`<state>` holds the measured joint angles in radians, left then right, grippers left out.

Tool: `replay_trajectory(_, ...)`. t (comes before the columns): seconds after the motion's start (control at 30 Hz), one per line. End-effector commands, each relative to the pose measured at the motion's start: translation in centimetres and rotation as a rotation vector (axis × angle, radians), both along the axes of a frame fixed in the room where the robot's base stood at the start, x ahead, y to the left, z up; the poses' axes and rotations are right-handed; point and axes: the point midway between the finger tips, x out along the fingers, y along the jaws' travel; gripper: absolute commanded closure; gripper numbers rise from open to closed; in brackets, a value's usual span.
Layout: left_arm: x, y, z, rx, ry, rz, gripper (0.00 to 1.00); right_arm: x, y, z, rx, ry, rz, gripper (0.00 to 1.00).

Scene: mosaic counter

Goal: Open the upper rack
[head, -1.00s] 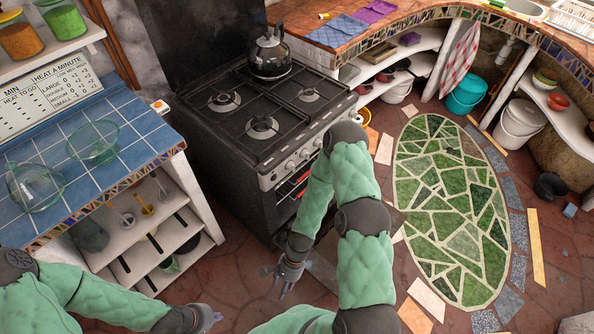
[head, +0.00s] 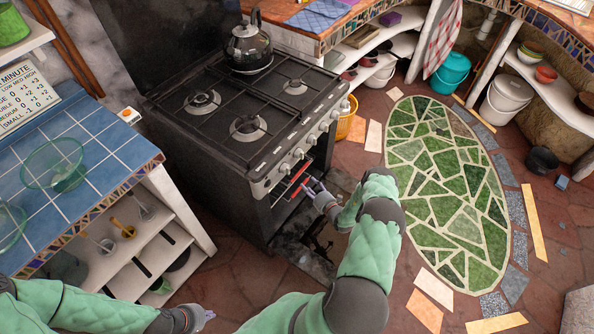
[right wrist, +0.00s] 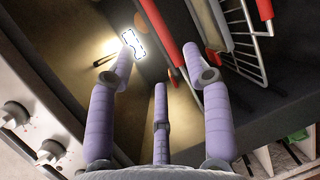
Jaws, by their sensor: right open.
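The oven of the black stove (head: 250,130) is open at the front. A red-edged rack (head: 299,186) shows in its opening. My right gripper (head: 316,190) is open and empty at the opening, close to the red edge. In the right wrist view its purple fingers (right wrist: 160,65) are spread inside the lit oven. A red bar (right wrist: 158,28), the one nearest the knobs, lies just beyond the fingertips. More red bars and a wire rack (right wrist: 236,28) show to its right. I cannot tell whether a finger touches a bar. My left gripper (head: 203,316) is low, away from the stove.
A control knob (right wrist: 50,150) sits beside the oven opening in the wrist view. A kettle (head: 248,45) stands on the stove top. The blue-tiled counter (head: 105,125) is at the left. A green mosaic floor oval (head: 440,185) lies right of the stove.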

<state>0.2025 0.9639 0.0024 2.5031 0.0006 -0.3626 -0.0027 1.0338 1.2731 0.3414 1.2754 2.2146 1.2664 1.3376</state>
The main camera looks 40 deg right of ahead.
Motion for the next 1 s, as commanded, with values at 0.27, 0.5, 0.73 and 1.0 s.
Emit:
replay_trajectory(0.27, 0.0, 0.0, -1.1, 0.000, 0.000, 0.000, 1.00, 2.5, -1.1, -0.6, 0.006, -0.014, -0.027, 0.50)
replay_trajectory(0.5, 0.0, 0.0, -2.8, 0.000, 0.000, 0.000, 1.00, 6.7, -1.6, -1.5, 0.005, -0.014, -0.027, 0.50)
replay_trajectory(0.73, 0.0, 0.0, -3.8, 0.000, 0.000, 0.000, 1.00, 9.5, -1.9, -1.9, 0.006, -0.013, -0.027, 0.50)
replay_trajectory(1.0, 0.0, 0.0, -4.0, 0.000, 0.000, 0.000, 1.00, 10.3, -2.0, -1.9, 0.007, -0.011, -0.027, 0.50)
